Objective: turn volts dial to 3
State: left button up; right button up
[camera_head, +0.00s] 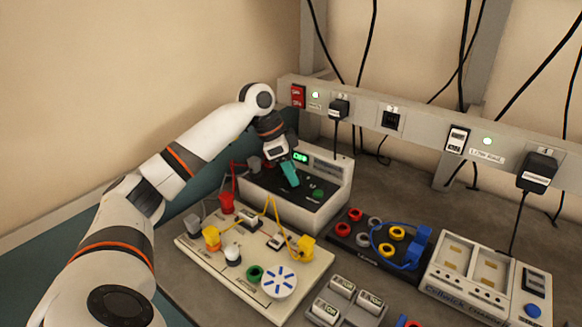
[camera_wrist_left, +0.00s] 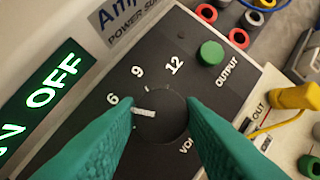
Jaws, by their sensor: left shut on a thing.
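The power supply (camera_head: 322,176) is a pale box with a black sloped front panel and a small green display (camera_head: 300,157). The volts dial (camera_wrist_left: 165,122) is a round black knob with a white pointer line, which points close to the 6 mark. Numbers 6, 9 and 12 show around it; the 3 is hidden behind a finger. My left gripper (camera_head: 289,174), with teal fingers, is at the panel. In the left wrist view its fingers (camera_wrist_left: 160,125) are on either side of the dial, shut on it. My right gripper is not in view.
A green output button (camera_wrist_left: 210,54) is beside the dial. In front stands a cream circuit board (camera_head: 205,258) with wires and a fan. A black socket board (camera_head: 345,240) and charger (camera_head: 480,280) are to the right. A socket rail (camera_head: 420,128) runs behind.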

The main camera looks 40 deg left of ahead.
pick_arm(q)
jog(key=n+p, duration=0.2)
jog(key=p, duration=0.1)
jog(key=n+t+y+p, duration=0.1)
jog(key=n+p, duration=0.1)
jog(key=p, duration=0.1)
jog(key=n+y+p, duration=0.1)
jog(key=n+p, duration=0.1)
jog(key=p, duration=0.1)
jog(key=shift+s+d+r+n+t, duration=0.15)
jog(key=shift+r+n+t, duration=0.1)
jog(key=shift+n+t, duration=0.05)
jog(key=shift+f+n+y+p, duration=0.2)
jog(key=shift+n+y+p, duration=0.1)
jog(key=shift+n+p, duration=0.4)
jog(key=o, duration=1)
jog(key=d+b+v, duration=0.1)
jog(key=v, duration=1)
jog(key=shift+s+a+r, duration=0.2)
jog(key=shift+a+r, duration=0.2)
jog(key=shift+a, duration=0.1)
jog(key=shift+r, duration=0.1)
